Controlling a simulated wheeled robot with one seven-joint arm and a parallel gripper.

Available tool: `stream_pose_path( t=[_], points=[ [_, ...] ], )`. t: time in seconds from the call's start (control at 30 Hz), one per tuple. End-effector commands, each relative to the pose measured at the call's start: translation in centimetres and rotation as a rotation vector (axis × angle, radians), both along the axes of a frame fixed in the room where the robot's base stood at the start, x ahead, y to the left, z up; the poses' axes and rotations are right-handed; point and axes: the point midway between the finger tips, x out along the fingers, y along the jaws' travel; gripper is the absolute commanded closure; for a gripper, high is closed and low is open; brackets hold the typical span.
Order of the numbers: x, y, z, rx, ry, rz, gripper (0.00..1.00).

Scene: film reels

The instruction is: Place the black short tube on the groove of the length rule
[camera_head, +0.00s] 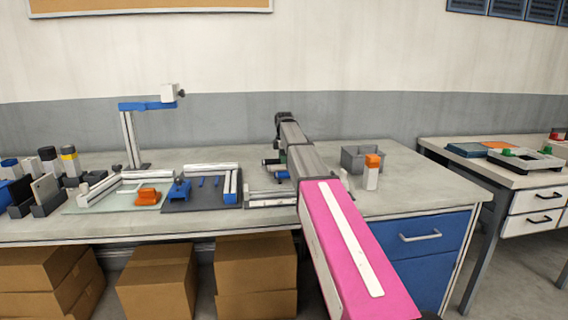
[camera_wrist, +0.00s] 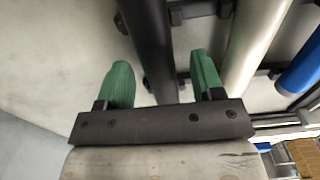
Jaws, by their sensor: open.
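In the wrist view, my gripper (camera_wrist: 161,82) is open, with one green fingertip on either side of a black tube (camera_wrist: 150,40). Gaps show between the tube and both fingertips; I cannot tell how far the tube lies below them. The near end of the tube is hidden behind the gripper body. Dark supports show beside the tube. In the head view, my gripper is above the bench behind my arm, which mostly hides it and the tube. A grey rail (camera_head: 268,199) lies left of my arm; I cannot tell whether it is the length rule.
A silver tube (camera_wrist: 255,40) and a blue tube (camera_wrist: 302,66) lie right of the black one. A grey bin (camera_head: 361,158) and an orange-topped white block (camera_head: 371,174) stand right of my arm. A dark board (camera_head: 205,205) with a blue-ended frame lies left.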

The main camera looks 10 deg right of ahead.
Motion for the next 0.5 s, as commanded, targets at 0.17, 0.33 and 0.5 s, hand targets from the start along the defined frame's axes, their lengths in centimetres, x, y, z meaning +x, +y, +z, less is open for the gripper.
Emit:
stream_pose_path(
  t=[0.17, 0.33, 0.5],
  points=[
    [0.01, -0.01, -0.30, 0.000, -0.001, 0.000, 0.39],
    [0.02, -0.01, -0.28, 0.000, -0.001, 0.000, 0.72],
    [0.02, -0.02, -0.27, 0.000, -0.001, 0.000, 1.00]
  ],
)
